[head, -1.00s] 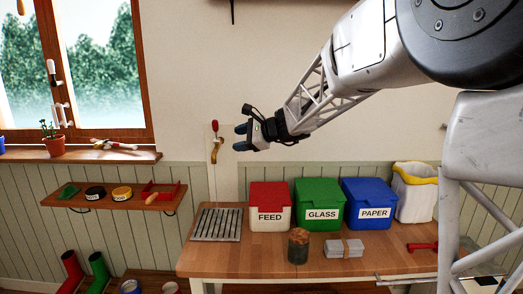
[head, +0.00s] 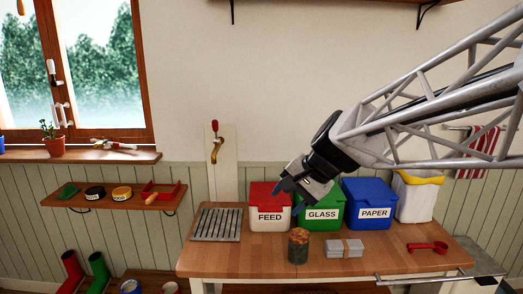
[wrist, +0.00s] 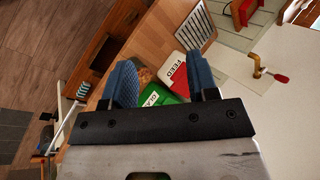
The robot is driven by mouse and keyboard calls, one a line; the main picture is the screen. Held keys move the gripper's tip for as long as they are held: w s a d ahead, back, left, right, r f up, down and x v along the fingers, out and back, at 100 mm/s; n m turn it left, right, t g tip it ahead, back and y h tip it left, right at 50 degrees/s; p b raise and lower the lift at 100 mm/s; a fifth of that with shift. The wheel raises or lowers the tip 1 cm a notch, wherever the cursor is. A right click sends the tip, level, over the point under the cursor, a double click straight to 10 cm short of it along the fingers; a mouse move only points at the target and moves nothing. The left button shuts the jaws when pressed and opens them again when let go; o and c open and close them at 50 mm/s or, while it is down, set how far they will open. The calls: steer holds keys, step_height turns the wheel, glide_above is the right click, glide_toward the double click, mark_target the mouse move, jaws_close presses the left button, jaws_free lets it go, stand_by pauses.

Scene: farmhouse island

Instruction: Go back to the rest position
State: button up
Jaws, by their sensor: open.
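My gripper (head: 290,198) is open and empty in the head view. It hangs in the air above the wooden island top (head: 215,257), in front of the red FEED bin (head: 270,190) and the green GLASS bin (head: 330,217). My arm comes in from the right and partly covers the green bin. In the wrist view the two blue fingers (wrist: 162,88) stand apart with nothing held between them. The green bin (wrist: 178,90) and the FEED bin (wrist: 181,72) show beyond them.
A rusty can (head: 298,246) and a bundled grey stack (head: 344,248) stand below my gripper. A blue PAPER bin (head: 375,196), a white bin with a yellow liner (head: 416,200), a red scoop (head: 428,247) and a drain rack (head: 217,224) are around. A brass tap (head: 215,148) is on the wall.

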steer(key=s+d+f+n+h, duration=0.2)
steer(key=s+d+f, duration=0.1)
steer(key=s, duration=0.4)
steer(key=s+d+f+n+h, duration=0.2)
steer(key=s+d, duration=0.3)
steer(key=s, duration=0.2)
steer(key=s+d+f+n+h, duration=0.1)
steer(key=s+d+f+h, duration=0.1)
steer(key=s, duration=0.6)
steer(key=shift+d+f+n+h, duration=0.35)
steer(key=shift+d+f, duration=0.5)
steer(key=shift+d, duration=0.3)
steer(key=o, duration=0.9)
steer(key=shift+c, duration=0.2)
steer(key=shift+w, duration=0.1)
